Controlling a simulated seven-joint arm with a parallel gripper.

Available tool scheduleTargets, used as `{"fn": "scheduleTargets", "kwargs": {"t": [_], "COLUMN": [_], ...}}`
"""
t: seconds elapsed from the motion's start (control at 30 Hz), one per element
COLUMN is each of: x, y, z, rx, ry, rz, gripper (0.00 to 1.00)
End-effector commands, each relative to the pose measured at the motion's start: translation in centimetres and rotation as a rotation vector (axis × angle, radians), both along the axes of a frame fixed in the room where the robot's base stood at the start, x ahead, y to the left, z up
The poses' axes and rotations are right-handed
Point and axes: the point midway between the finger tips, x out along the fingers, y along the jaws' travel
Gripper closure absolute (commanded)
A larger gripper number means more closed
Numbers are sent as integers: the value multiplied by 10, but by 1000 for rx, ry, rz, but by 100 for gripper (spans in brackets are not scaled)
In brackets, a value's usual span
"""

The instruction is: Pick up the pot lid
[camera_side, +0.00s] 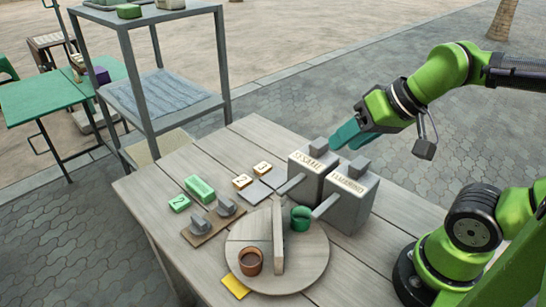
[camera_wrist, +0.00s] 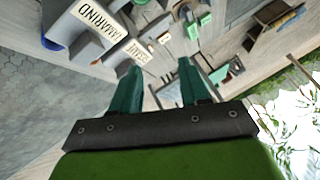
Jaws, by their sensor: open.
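Two grey box-shaped pots stand at the table's right back, one labelled SESAME (camera_side: 304,180) and one labelled TAMARIND (camera_side: 345,208). Each has a flat grey top with a block-like knob, the SESAME knob (camera_side: 318,147) and the TAMARIND knob (camera_side: 360,163). I cannot tell which lid the task means. My gripper (camera_side: 345,141), with teal fingers, is open and empty just right of the SESAME knob and above and behind the TAMARIND knob. In the wrist view the SESAME label (camera_wrist: 137,53) lies by the left fingertip; the TAMARIND label (camera_wrist: 98,19) is farther left.
A round board (camera_side: 312,262) with an upright divider holds a brown cup (camera_side: 250,261) and a green cup (camera_side: 300,218). Grey handles stick out from the pots' left sides. Green blocks (camera_side: 199,188) lie farther left. A metal shelf (camera_side: 138,60) stands behind.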

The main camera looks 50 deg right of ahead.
Motion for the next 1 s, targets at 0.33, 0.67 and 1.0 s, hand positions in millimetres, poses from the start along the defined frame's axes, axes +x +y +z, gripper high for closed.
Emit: {"fn": "scheduleTargets", "kwargs": {"t": [0.33, 0.67, 1.0], "x": [0, 7, 97], "y": [0, 14, 80], "z": [0, -15, -20], "rx": [0, -2, -86], "ry": [0, 77, 307], "rz": [0, 57, 258], "gripper": [17, 17, 17]}}
